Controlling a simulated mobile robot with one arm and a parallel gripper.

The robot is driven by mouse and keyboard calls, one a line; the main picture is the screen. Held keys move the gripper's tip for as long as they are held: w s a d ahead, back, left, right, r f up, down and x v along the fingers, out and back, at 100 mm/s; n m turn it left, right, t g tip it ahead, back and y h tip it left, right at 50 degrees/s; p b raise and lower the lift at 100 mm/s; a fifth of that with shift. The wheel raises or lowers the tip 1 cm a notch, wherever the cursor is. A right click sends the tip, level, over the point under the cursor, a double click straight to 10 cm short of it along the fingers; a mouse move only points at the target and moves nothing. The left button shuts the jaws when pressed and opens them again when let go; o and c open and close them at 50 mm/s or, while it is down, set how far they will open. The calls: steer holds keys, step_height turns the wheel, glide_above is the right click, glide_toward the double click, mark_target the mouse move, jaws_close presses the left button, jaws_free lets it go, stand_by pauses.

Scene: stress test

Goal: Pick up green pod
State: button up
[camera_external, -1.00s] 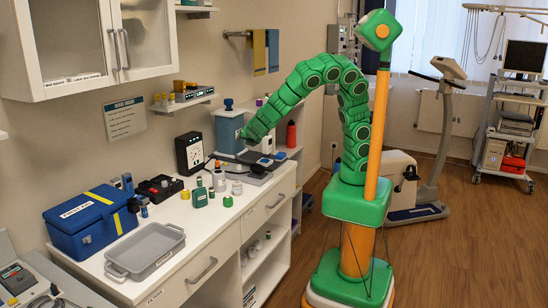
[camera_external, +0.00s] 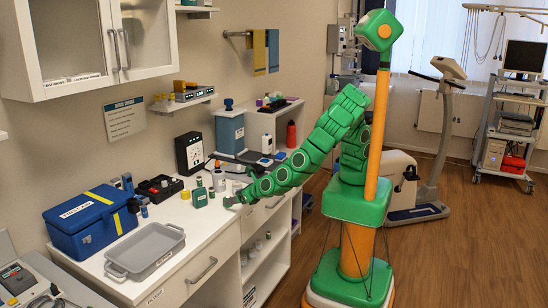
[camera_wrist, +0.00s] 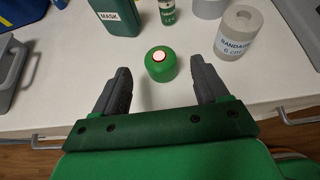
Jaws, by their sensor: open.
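The green pod (camera_wrist: 161,64) is a short green cylinder with a white, red-ringed spot on top. In the wrist view it stands upright on the white counter, just ahead of and between the fingertips. My gripper (camera_wrist: 158,77) is open and empty, one dark finger toward each side of the pod. In the external view my gripper (camera_external: 231,200) is low over the counter's front edge, and the pod is hidden or too small to tell there.
A bandage roll (camera_wrist: 239,32) stands close to the right finger. A green bottle labelled MASK (camera_wrist: 117,16) and a small green bottle (camera_wrist: 167,11) stand behind the pod. A grey tray (camera_external: 150,248) and a blue box (camera_external: 90,222) are at the left of the counter (camera_external: 208,222).

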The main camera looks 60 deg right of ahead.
steer(key=shift+x, duration=2.45)
steer(key=shift+c, duration=0.2)
steer(key=c, duration=1)
